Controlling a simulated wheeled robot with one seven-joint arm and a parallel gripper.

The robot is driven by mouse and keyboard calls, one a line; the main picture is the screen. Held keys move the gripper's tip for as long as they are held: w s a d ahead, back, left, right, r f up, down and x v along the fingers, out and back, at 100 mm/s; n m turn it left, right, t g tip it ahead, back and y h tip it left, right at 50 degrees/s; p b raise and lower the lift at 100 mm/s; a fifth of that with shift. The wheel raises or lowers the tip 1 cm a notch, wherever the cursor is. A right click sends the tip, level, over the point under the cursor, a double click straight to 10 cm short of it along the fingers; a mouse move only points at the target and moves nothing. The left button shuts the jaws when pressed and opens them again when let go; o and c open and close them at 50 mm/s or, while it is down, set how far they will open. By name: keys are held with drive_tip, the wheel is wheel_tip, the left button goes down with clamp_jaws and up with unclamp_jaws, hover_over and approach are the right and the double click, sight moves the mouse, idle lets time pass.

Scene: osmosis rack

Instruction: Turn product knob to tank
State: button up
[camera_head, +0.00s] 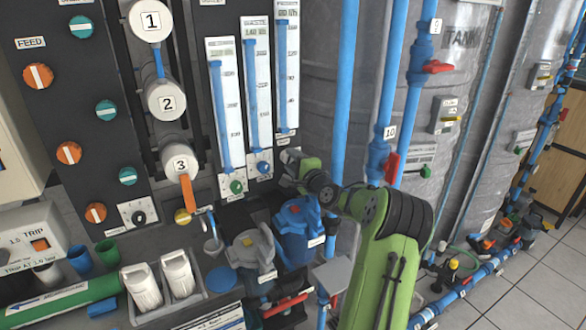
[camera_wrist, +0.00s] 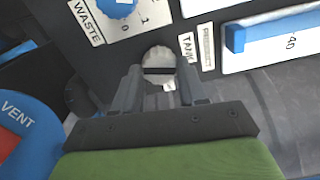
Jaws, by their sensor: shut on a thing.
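The product knob (camera_wrist: 158,62) is a round pale grey knob with a dark bar across it, on the dark panel in the wrist view. The labels TANK (camera_wrist: 187,47) and PRODUCT (camera_wrist: 207,46) are beside it, to its right. My gripper (camera_wrist: 160,84) has one finger on each side of the knob and is shut on it. In the head view my gripper (camera_head: 291,164) reaches the panel below the rightmost flow meter (camera_head: 287,75). There it hides most of the knob.
The blue WASTE knob (camera_head: 263,168) is left of my gripper, and a green knob (camera_head: 236,187) is farther left. A blue valve (camera_head: 298,222) sits just below my wrist. Vertical blue pipes (camera_head: 346,80) and a grey tank (camera_head: 455,90) stand to the right.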

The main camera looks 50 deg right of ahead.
drive_tip(key=shift+f+n+b, duration=0.1)
drive_tip(key=shift+n+b, duration=1.05)
drive_tip(key=shift+n, duration=0.55)
drive_tip(key=o, duration=1.1)
drive_tip(key=shift+c, duration=0.2)
drive_tip(key=shift+s, duration=0.1)
drive_tip(key=v, duration=1.5)
drive_tip(key=shift+s, duration=0.25)
drive_tip(key=shift+a, duration=0.2)
